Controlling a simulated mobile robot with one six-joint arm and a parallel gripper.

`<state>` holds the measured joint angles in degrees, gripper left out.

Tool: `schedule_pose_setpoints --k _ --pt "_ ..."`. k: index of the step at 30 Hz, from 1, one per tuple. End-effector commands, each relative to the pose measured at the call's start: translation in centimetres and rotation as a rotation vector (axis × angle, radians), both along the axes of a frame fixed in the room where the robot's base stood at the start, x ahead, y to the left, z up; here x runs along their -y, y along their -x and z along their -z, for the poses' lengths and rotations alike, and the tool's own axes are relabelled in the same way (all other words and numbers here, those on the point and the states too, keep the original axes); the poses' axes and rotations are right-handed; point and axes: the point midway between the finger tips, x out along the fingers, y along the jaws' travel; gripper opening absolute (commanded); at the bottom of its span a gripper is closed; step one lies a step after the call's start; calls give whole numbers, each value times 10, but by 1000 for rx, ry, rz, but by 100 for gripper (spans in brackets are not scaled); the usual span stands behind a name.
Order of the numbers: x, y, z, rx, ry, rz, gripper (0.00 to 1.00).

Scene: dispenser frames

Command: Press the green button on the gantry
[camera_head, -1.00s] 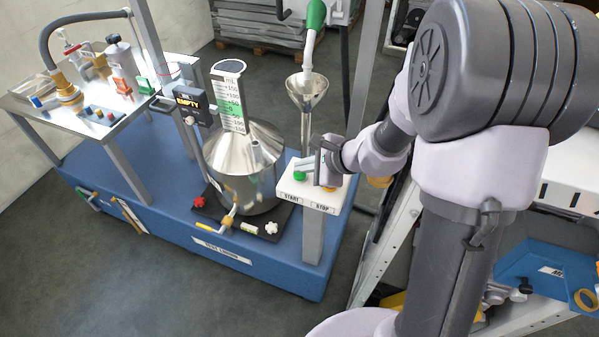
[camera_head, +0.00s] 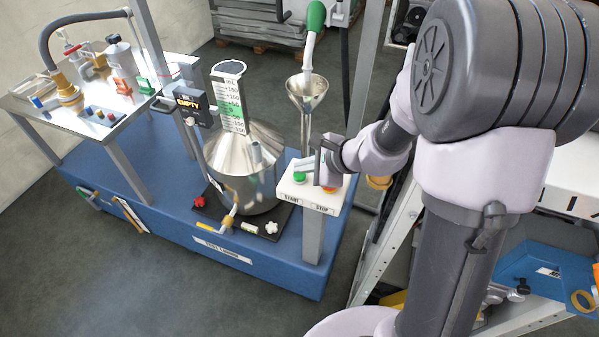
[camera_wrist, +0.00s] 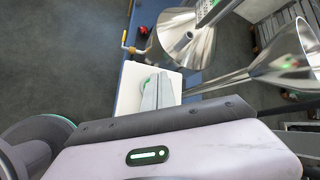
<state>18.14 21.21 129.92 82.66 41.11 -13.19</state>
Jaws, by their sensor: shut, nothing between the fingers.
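The green button (camera_head: 299,177) is on the left part of a white control box, above the label START. I cannot tell whether the fingertips touch the button.
A steel vessel (camera_head: 240,165) with a scale stands left of the box on the blue base (camera_head: 255,262). A steel funnel (camera_head: 307,92) under a green-handled nozzle (camera_head: 315,17) rises behind the box. A display (camera_head: 188,102) reads EMPTY. Grey floor (camera_head: 150,285) is open in front.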

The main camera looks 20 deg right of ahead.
Motion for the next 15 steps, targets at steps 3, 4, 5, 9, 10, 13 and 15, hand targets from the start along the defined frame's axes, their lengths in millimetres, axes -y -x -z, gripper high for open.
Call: schedule_pose_setpoints --k 3,4,5,9,10,13,15 --pt "0 -1 -16 2 0 1 0" --pt "0 -1 -20 2 0 1 0" --pt "0 -1 -23 2 0 1 0" --pt "0 -1 -37 2 1 0 0" --pt "0 -1 -40 2 1 0 0" --pt "0 -1 -48 2 1 0 0" --pt "0 -1 -48 2 1 0 0"
